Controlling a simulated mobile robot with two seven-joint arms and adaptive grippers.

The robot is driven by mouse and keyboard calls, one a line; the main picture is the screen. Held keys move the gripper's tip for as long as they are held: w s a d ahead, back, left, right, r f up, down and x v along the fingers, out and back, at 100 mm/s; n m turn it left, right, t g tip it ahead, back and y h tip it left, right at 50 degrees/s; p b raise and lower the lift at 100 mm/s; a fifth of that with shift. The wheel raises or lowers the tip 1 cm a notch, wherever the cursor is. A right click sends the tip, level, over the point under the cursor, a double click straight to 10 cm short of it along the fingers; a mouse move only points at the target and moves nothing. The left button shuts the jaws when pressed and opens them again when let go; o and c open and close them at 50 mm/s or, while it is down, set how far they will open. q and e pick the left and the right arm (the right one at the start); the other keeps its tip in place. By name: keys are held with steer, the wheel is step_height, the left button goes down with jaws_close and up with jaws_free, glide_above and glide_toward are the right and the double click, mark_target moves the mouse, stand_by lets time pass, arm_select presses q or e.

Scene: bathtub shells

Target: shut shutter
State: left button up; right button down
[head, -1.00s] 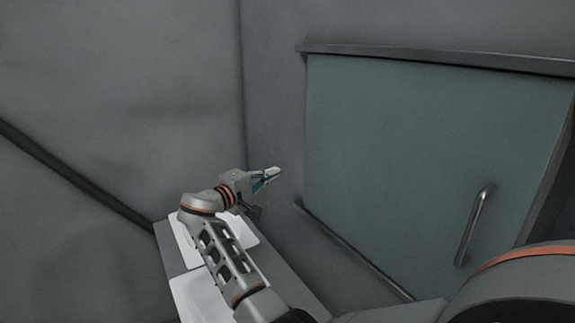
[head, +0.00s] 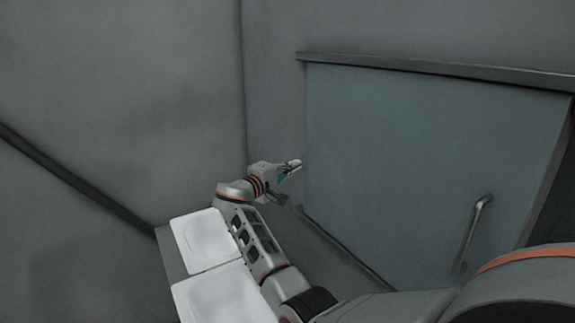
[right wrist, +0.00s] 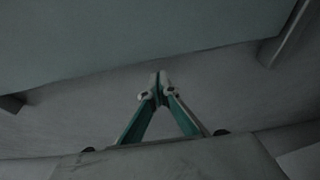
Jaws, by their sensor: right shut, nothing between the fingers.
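The shutter (head: 415,160) is a grey-green flat panel between a top rail (head: 430,68) and a bottom rail (head: 340,245). A metal bar handle (head: 472,235) is on its right part. A dark gap shows beyond its right edge. My right gripper (head: 292,167) is shut and empty, close to the left edge of the shutter in the head view; contact cannot be told. In the right wrist view, the closed fingertips (right wrist: 158,86) point toward a grey surface, with the grey-green panel (right wrist: 120,30) above them. My left gripper is not in view.
White square pads (head: 205,240) lie on a grey ledge beside my right arm. Grey walls (head: 110,100) meet in a corner left of the shutter. A dark rail (head: 75,180) runs along the left wall.

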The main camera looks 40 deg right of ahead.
steer(key=shift+s+a+p, duration=0.15)
steer(key=shift+s+p, duration=0.15)
steer(key=shift+s, duration=0.8)
